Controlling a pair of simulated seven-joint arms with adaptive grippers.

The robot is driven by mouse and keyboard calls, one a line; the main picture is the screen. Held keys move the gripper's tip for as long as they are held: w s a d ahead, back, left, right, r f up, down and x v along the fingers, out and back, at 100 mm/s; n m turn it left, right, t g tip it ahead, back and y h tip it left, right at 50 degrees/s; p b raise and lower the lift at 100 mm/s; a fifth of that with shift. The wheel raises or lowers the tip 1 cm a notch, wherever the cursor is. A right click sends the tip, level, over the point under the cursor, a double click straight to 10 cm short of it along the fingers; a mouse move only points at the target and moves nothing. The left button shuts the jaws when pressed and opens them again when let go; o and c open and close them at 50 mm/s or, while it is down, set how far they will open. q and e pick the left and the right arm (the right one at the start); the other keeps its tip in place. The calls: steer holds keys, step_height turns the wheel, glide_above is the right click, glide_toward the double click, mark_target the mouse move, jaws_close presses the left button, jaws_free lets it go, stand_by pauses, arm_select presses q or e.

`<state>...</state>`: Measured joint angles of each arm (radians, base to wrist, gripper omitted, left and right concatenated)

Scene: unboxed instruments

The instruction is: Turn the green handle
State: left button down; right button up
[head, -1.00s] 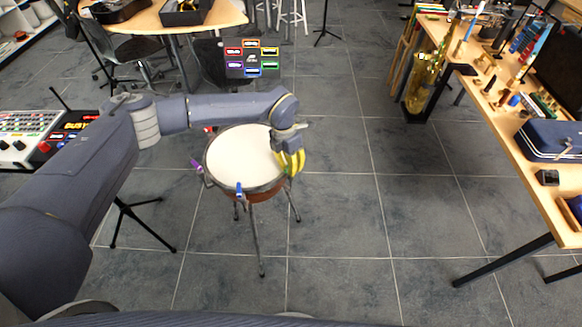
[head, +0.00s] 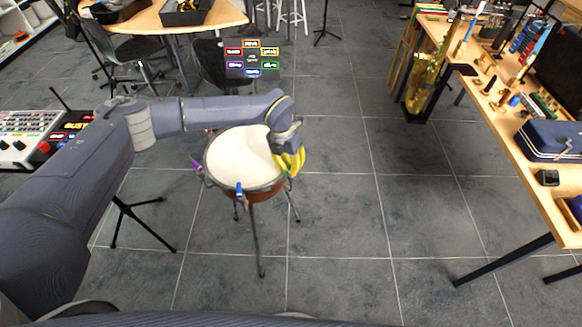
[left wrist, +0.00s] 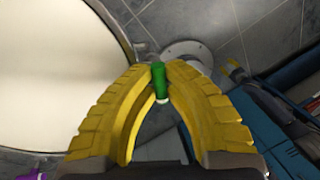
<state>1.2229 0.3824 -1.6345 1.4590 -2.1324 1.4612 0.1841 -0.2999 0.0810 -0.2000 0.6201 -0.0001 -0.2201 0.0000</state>
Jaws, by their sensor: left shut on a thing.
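The green handle (left wrist: 160,82) stands at the rim of a drum (head: 243,155) with a pale round head. In the left wrist view it lies between the tips of my left gripper's yellow fingers (left wrist: 161,74), and its lower end shows pale. My left gripper (head: 290,163) is shut on the handle at the drum's right side in the head view. There the fingers mostly hide the handle.
A purple handle (head: 197,165) and a blue handle (head: 239,189) stand on the drum's rim. A panel with coloured labels (head: 252,58) stands behind the drum. A table with instruments (head: 515,130) is at right. The tiled floor between is clear.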

arm_select(q)
steer(key=c, duration=1.4)
jaws_free()
step_height(320, 180, up, 12)
steer(key=w+a, duration=0.1)
steer(key=a, duration=0.1)
steer(key=shift+f, duration=0.1)
